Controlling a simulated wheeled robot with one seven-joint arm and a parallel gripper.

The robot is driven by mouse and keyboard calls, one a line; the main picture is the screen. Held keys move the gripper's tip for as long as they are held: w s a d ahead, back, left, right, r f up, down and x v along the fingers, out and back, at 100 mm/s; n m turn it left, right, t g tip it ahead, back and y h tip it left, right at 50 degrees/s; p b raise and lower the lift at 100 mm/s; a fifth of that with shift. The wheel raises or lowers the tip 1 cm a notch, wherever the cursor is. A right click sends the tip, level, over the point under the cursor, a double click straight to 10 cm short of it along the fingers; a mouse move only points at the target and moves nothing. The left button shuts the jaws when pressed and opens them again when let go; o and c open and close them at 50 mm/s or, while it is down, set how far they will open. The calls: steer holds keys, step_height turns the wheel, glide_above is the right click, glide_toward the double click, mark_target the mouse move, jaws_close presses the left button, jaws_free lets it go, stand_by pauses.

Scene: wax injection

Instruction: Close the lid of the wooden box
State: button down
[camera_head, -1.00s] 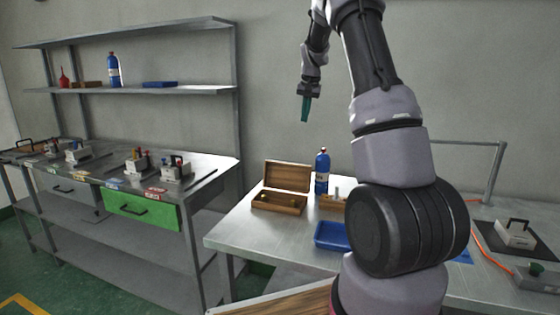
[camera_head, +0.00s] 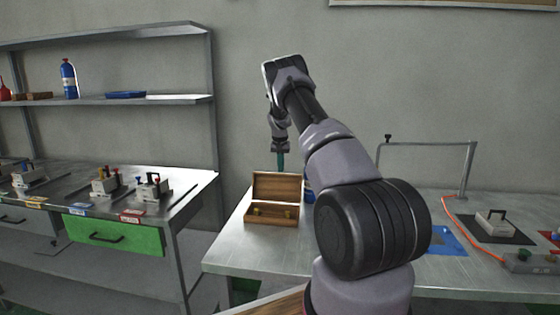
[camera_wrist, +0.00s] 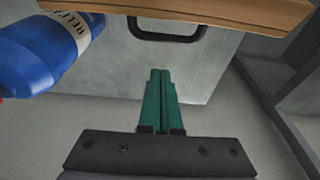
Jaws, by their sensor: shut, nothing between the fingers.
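The wooden box (camera_head: 271,219) sits on the grey table with its lid (camera_head: 277,186) standing open, upright at the back edge. Small brass-coloured pieces show at the box front. My gripper (camera_head: 281,162) points down just above and behind the lid's top edge; its green fingertips are partly hidden by the lid. In the wrist view my green fingers (camera_wrist: 161,80) are pressed together and empty. A wooden edge (camera_wrist: 235,8), seemingly the lid, crosses the top of that view, apart from the fingers.
A blue bottle (camera_wrist: 45,50) stands close by; in the head view it (camera_head: 309,188) is mostly hidden behind my arm. The table (camera_head: 235,245) has bare room left and front of the box. A metal frame (camera_head: 470,170) stands at right, and a workbench with a green drawer (camera_head: 115,235) at left.

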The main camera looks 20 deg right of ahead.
mark_target(278, 186)
steer(key=shift+s+a+f, duration=0.4)
steer(key=shift+s, duration=0.25)
steer(key=shift+s+a+f, duration=0.35)
steer(key=shift+s+f, duration=0.05)
steer(key=shift+s, duration=0.2)
steer(key=shift+a, duration=0.1)
